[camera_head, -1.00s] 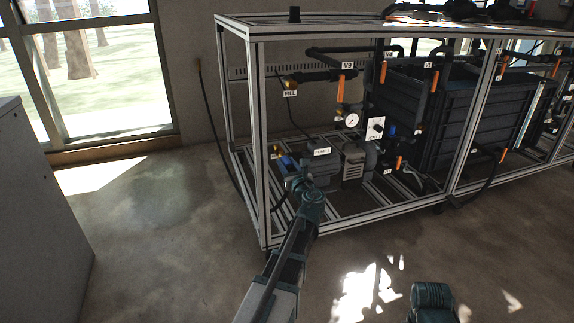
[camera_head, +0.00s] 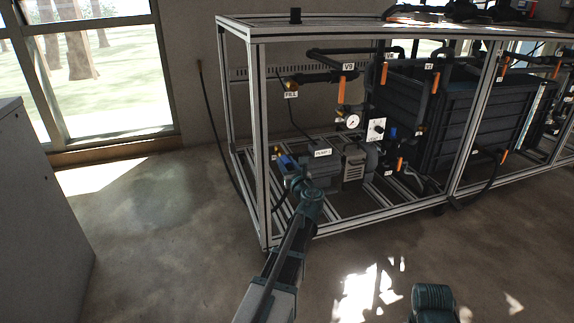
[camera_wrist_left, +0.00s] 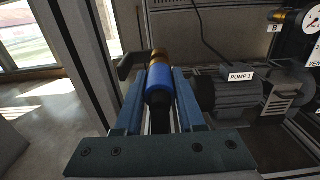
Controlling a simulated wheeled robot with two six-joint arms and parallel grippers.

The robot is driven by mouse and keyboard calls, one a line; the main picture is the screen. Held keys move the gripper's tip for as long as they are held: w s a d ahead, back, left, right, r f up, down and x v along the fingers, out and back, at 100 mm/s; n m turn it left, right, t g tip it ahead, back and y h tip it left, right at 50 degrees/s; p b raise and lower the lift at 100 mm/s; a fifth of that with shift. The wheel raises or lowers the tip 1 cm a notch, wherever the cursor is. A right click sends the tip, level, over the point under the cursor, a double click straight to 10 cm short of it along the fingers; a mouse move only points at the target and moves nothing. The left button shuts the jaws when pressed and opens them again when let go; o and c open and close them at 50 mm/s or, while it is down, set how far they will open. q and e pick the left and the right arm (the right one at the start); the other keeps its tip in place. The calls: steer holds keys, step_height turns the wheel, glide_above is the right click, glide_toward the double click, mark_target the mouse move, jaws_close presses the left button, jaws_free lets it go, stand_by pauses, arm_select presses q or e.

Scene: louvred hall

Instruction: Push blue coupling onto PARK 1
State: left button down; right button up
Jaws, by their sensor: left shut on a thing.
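The blue coupling (camera_wrist_left: 160,83) is a short blue cylinder between the two fingers of my left gripper (camera_wrist_left: 161,78), which is shut on it. A dark hose or stem runs from its near end towards the wrist. A brass fitting (camera_wrist_left: 158,55) lies in line with its far end; I cannot tell whether they are fully joined. In the head view, the left gripper (camera_head: 291,169) reaches into the frame's near left corner, with blue showing at its tip beside the pump. No PARK 1 label is readable. The right gripper is not in view.
The pump labelled PUMP 1 (camera_head: 323,165) stands just right of the gripper. A frame upright (camera_head: 261,150) is close on the left. A black hose (camera_head: 213,125) hangs outside the frame. The floor (camera_head: 150,240) to the left is clear.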

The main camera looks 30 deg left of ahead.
mark_target(289, 166)
arm_select(q)
steer(key=shift+x, duration=0.9)
steer(key=shift+d, duration=0.1)
steer(key=shift+c, duration=2.2)
jaws_free()
steer(key=shift+s, duration=0.1)
steer(key=shift+v, duration=3.45)
steer(key=v, duration=1.4)
